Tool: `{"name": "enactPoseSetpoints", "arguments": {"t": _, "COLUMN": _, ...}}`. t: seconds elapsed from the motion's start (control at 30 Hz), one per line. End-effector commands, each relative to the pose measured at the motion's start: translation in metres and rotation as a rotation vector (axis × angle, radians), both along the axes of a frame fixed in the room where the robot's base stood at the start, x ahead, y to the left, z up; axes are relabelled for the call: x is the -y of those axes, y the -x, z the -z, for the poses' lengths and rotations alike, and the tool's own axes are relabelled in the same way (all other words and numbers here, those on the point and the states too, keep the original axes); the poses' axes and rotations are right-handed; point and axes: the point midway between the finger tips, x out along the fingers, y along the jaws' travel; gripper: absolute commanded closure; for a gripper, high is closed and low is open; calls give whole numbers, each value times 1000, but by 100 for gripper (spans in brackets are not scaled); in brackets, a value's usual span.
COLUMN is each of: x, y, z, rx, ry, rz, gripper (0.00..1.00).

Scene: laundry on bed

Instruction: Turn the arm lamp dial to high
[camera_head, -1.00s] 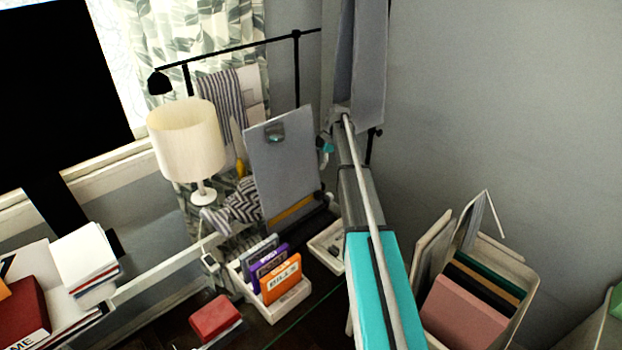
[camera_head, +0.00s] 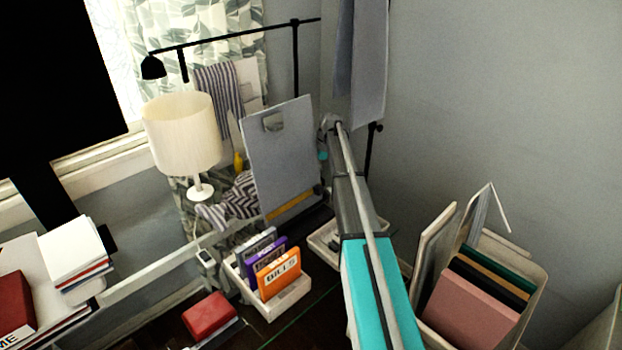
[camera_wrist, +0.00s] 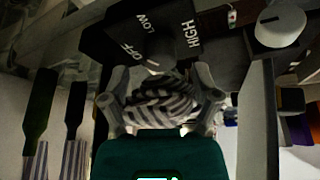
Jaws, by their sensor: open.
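The arm lamp's black head (camera_head: 153,67) hangs at the left end of its long black arm (camera_head: 235,38) in the head view. In the wrist view a dark block marked OFF, LOW and HIGH (camera_wrist: 172,28) is at the top, just beyond my fingertips. I cannot clearly make out its dial or setting; a small pale wedge shows near OFF. My gripper (camera_wrist: 160,78) is open, its two grey fingers apart, with grey-and-white striped cloth (camera_wrist: 160,108) visible between and behind them. I cannot tell whether the fingers touch anything. In the head view my arm hides most of the gripper.
A cream table lamp (camera_head: 181,135), a grey clipboard panel (camera_head: 281,155) and a tray of cartridges (camera_head: 290,302) stand left of my arm. A bin of folders (camera_head: 535,300) stands right. A hanging grey cloth (camera_head: 360,60) is close above the arm's far end.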

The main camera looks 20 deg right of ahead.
Motion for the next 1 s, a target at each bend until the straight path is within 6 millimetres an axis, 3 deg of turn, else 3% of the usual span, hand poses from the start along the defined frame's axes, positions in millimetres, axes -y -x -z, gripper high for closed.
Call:
{"name": "enactPoseSetpoints", "arguments": {"t": 0.2, "x": -5, "y": 0, "z": 14, "rx": 0, "ry": 0, "rz": 0, "gripper": 21}}
{"name": "enactPoseSetpoints", "arguments": {"t": 0.7, "x": -7, "y": 0, "z": 17, "rx": 0, "ry": 0, "rz": 0, "gripper": 21}}
{"name": "enactPoseSetpoints", "arguments": {"t": 1.0, "x": -7, "y": 0, "z": 17, "rx": 0, "ry": 0, "rz": 0, "gripper": 75}}
